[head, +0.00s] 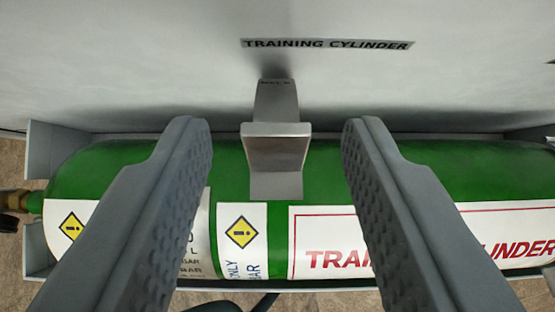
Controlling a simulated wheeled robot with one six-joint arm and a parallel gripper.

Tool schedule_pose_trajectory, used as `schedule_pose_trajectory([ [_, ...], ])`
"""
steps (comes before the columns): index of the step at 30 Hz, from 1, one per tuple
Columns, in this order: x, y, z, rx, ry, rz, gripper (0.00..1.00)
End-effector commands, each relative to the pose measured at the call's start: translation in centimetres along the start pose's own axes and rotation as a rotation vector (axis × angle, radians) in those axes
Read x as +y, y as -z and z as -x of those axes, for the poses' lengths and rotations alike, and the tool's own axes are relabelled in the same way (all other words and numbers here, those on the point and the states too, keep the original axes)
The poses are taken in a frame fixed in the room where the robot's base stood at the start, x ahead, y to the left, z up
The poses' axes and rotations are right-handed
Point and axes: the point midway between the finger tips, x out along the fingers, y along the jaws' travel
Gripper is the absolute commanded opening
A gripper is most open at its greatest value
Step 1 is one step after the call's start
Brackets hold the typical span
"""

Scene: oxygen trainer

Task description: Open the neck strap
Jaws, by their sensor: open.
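A green cylinder (325,165) lies on its side across the view, with white labels on it. A metal strap (276,185) crosses it near the middle, with a raised flat metal tab (275,145) on its front; I take this to be the neck strap. Its upper end meets the pale panel behind. My gripper (278,135) is open, with one grey ridged finger on each side of the tab. Gaps show between the fingers and the tab on both sides. The fingers cover parts of the cylinder and its labels.
A pale panel (150,60) with a "TRAINING CYLINDER" plate (328,44) stands behind the cylinder. A grey cradle (40,150) borders the cylinder at the left. A brass-coloured fitting (15,202) shows at the left edge. Brown speckled floor (340,303) shows below.

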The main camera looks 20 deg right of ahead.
Motion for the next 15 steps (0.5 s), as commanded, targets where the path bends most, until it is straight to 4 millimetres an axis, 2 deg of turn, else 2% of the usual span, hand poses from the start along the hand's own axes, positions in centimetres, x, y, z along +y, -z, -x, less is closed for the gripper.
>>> schedule_pose_trajectory([
  [15, 0.0, 0.1, 9.5, 0.002, 0.0, 0.0, 0.42],
])
